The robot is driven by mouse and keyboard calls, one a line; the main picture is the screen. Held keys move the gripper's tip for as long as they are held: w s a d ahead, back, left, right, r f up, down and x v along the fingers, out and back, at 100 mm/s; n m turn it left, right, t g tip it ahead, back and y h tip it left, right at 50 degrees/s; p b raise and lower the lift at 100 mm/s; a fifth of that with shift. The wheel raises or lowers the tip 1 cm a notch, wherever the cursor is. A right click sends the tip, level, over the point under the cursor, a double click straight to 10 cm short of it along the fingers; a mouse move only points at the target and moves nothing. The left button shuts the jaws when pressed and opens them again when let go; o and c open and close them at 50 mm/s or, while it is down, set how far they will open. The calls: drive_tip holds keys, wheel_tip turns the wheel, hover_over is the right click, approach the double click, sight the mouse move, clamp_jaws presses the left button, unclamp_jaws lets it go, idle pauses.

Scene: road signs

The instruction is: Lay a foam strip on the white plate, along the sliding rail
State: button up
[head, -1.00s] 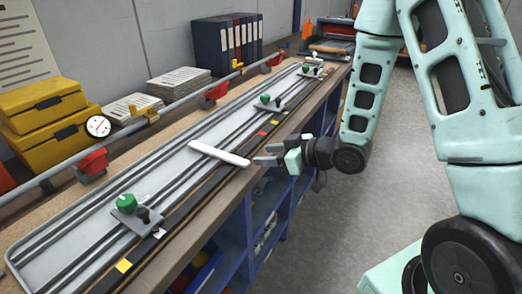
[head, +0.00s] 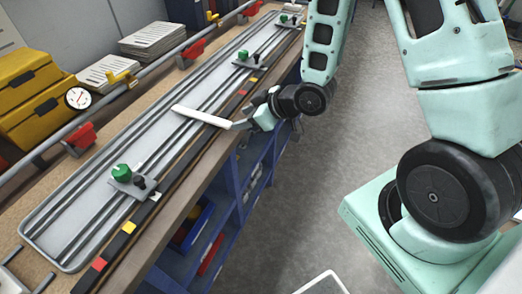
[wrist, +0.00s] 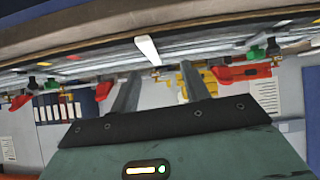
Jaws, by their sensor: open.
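The white foam strip (head: 202,116) lies crosswise over the sliding rails (head: 160,140) of the long pale plate (head: 85,200), not along them. Its near end reaches toward the bench's front edge. It also shows in the wrist view (wrist: 148,50), just beyond my fingertips. My gripper (head: 242,124) is at the strip's near end, over the front edge of the bench. In the wrist view its two fingers (wrist: 161,72) stand apart, with nothing between them. In the head view the fingertips look very close to the strip's end; I cannot tell whether they touch.
Clamps with green knobs (head: 121,173) sit on the rails on both sides of the strip. Yellow boxes (head: 30,85) stand at the back left.

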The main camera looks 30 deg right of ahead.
drive_tip(key=s+a+r+g+h, duration=0.3)
drive_tip(key=s+a+r, duration=0.3)
drive_tip(key=s, duration=0.2)
drive_tip(key=shift+s+a+r+g, duration=0.15)
drive_tip(key=shift+s+a+g, duration=0.1)
drive_tip(key=shift+a+g, duration=0.25)
drive_tip(key=shift+o, duration=0.5)
drive_tip(key=s+a+r+g+h, duration=0.1)
drive_tip(key=s+r+g, duration=0.1)
drive_tip(key=s, duration=0.5)
drive_tip(key=s+a+r+g+h, duration=0.1)
drive_tip(key=s+r, duration=0.3)
drive_tip(key=s, duration=0.4)
drive_tip(key=shift+s+a+g, duration=0.15)
drive_tip(key=shift+s+g, duration=0.1)
drive_tip(key=shift+g, duration=0.45)
drive_tip(key=w+d+f+m+t+y, duration=0.1)
drive_tip(key=w+d+f+m+y, duration=0.15)
drive_tip(key=w+f+m, duration=0.5)
drive_tip(key=w+d+f+m+y, duration=0.1)
drive_tip(key=w+d+f+m, duration=0.35)
drive_tip(key=f+m, duration=0.45)
drive_tip(key=m+t+y+b, duration=0.35)
drive_tip(key=m+t, duration=0.65)
drive_tip(key=m, duration=1)
approach(210, 117)
drive_tip(key=shift+p+x, duration=0.65)
drive_tip(key=shift+x, duration=0.35)
drive_tip(key=shift+p+x, duration=0.95)
drive_tip(key=shift+x, duration=2.25)
